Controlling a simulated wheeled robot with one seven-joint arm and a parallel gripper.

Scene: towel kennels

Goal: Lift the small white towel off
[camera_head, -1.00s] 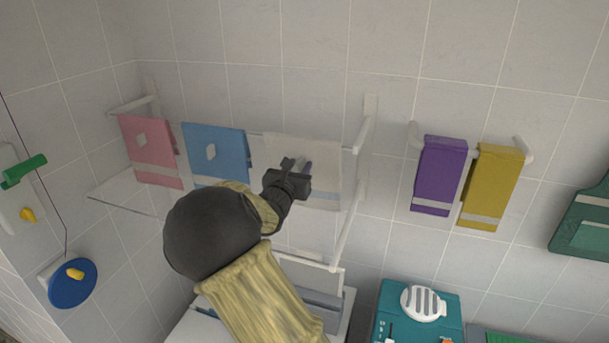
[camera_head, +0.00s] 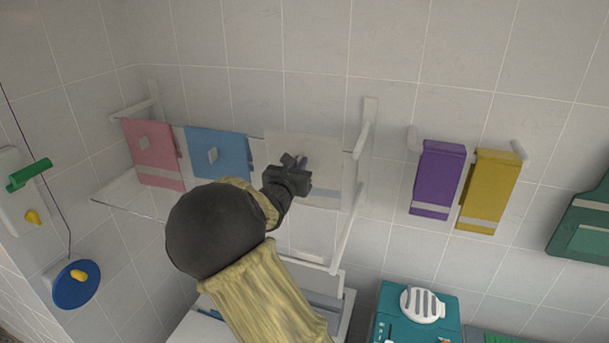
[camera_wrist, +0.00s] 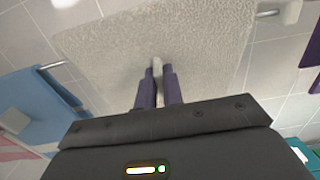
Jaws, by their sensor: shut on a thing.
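The small white towel (camera_head: 320,152) hangs over the rack's bar, to the right of the blue towel, with a grey-blue stripe near its lower edge. My gripper (camera_head: 300,164) is in front of it in the head view and hides part of its middle. In the wrist view the towel (camera_wrist: 205,45) fills the upper middle, and the two purple fingers of my gripper (camera_wrist: 158,75) are close together on a small pale piece at its front. The towel still lies along the bar.
A pink towel (camera_head: 153,150) and a blue towel (camera_head: 228,152) hang left on the same rack. The rack's right side arm (camera_head: 349,232) is close to the white towel. Purple (camera_head: 437,180) and yellow (camera_head: 489,190) towels hang farther right. A teal box (camera_head: 390,310) stands below.

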